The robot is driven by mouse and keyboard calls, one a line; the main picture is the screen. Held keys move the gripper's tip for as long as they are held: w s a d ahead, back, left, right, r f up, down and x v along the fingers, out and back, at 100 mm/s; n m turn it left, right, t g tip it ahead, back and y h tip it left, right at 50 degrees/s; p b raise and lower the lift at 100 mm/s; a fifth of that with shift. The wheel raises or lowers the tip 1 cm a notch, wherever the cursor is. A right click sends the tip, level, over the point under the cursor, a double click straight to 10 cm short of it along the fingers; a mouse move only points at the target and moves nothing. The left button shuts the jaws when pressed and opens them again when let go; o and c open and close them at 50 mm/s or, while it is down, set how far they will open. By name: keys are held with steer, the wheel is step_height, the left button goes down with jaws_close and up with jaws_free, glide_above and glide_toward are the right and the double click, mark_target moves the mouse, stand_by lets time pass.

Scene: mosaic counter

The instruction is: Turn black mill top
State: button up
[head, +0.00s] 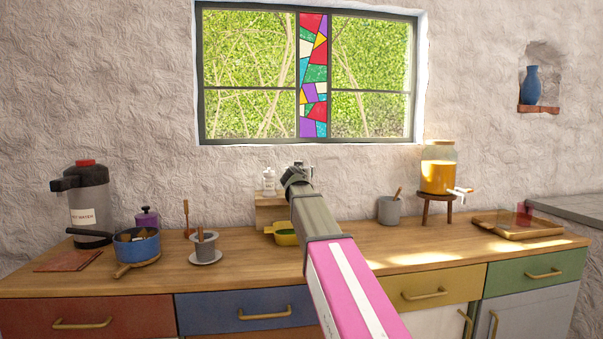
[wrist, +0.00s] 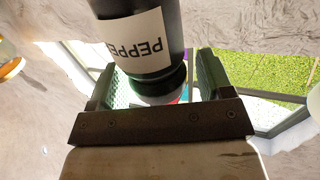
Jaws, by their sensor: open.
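The black mill (wrist: 138,40) has a white label reading PEPPE and fills the top middle of the wrist view, appearing upside down. Its narrower top end lies between the two fingers of my gripper (wrist: 156,64). The fingers are spread, with a visible gap on each side of the mill. In the head view my gripper (head: 297,174) is above the small wooden shelf at the back wall and hides most or all of the black mill. A white mill (head: 268,180) stands just left of it on the shelf.
The small wooden shelf (head: 268,200) stands on the counter (head: 345,262) below the window. A grey cup (head: 389,211) and juice dispenser (head: 438,172) stand right; a blue pot (head: 137,247) and hot water urn (head: 88,200) stand left.

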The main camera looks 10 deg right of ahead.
steer(key=c, duration=0.9)
steer(key=shift+c, duration=0.2)
steer(key=shift+h, duration=0.3)
steer(key=m+g+h, duration=0.1)
steer(key=m+h, duration=0.1)
steer(key=shift+w+h, duration=0.1)
steer(key=shift+h, duration=0.2)
steer(key=shift+m+g+h, duration=0.6)
steer(key=shift+h, duration=0.1)
